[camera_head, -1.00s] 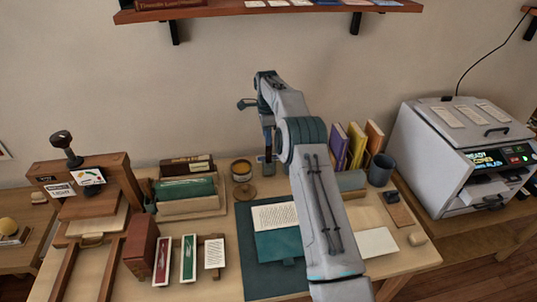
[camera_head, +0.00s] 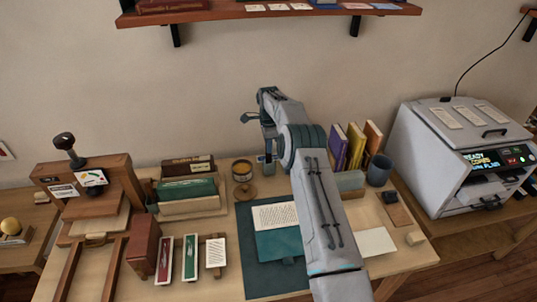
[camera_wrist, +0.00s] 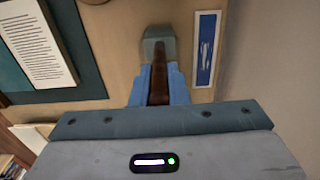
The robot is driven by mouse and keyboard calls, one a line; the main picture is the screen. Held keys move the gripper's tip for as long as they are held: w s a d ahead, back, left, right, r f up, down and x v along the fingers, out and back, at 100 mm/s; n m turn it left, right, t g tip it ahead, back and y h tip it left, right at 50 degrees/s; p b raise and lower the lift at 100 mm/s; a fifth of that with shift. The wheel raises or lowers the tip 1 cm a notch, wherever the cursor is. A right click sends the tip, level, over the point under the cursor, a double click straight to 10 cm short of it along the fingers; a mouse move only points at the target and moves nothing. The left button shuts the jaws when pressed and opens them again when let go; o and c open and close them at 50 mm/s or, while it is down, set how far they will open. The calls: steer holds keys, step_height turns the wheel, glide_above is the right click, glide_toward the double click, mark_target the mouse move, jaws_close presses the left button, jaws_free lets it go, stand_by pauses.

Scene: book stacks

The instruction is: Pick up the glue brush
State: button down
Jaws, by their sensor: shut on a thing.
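In the wrist view, my gripper (camera_wrist: 159,72) has its two blue fingers closed on a slim brown handle, which I take to be the glue brush (camera_wrist: 159,86). A grey-green blocky piece (camera_wrist: 158,44) shows at the fingertips. I cannot tell whether it belongs to the brush or is a holder under it. In the head view, my gripper (camera_head: 268,152) points down over the back of the table, right of an amber-topped round pot (camera_head: 242,171). The brush is mostly hidden there by my arm.
A teal mat (camera_head: 250,275) with a printed sheet (camera_head: 275,216) is on the table. Upright books (camera_head: 355,145) and a blue-grey cup (camera_head: 379,170) stand at right, a wooden press (camera_head: 90,195) at left, a shelf (camera_head: 270,10) above.

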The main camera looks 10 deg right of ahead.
steer(key=shift+r, duration=0.1)
step_height(320, 180, up, 10)
steer(key=shift+f+b, duration=0.1)
steer(key=shift+b, duration=0.6)
stand_by(1.3)
